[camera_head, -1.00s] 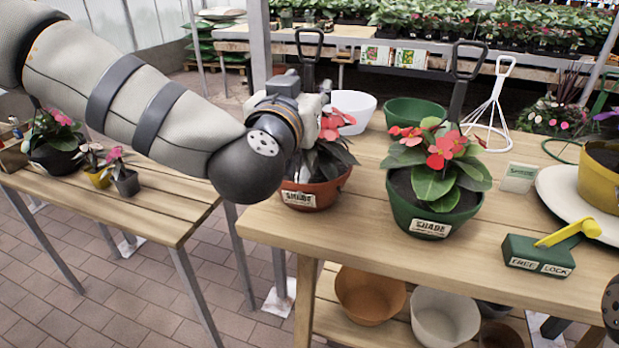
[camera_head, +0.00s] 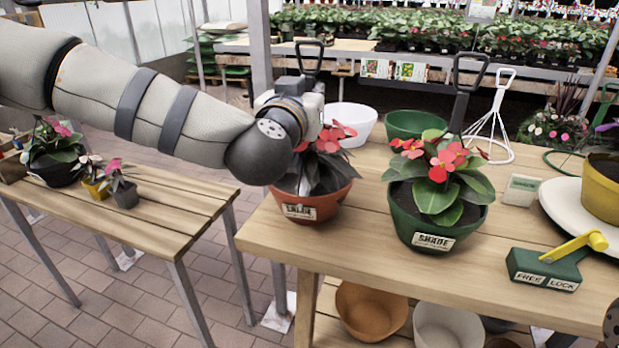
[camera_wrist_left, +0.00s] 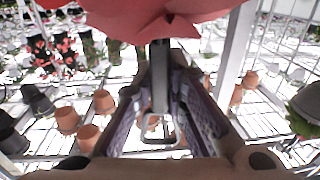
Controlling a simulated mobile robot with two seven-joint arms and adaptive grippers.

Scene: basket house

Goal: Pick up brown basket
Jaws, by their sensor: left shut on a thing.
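The brown basket (camera_head: 335,203) is a reddish-brown pot with a "SHADE" label, red flowers and dark leaves. It stands upright at the left end of the wooden table, with no visible gap below it. Its black looped handle (camera_head: 309,58) rises above my left gripper (camera_head: 314,108). The gripper is above the pot's rim, its fingers partly hidden by my wrist and the flowers. In the left wrist view, the fingers close around a grey upright handle bar (camera_wrist_left: 160,75), and a red petal (camera_wrist_left: 150,18) fills the top.
A green "SHADE" pot (camera_head: 437,225) with its own black handle stands to the right. A white bowl (camera_head: 350,120) and an empty green pot (camera_head: 412,124) are behind. A green "FREE LOCK" box (camera_head: 544,268) lies at front right. Bare wood lies in front of the pots.

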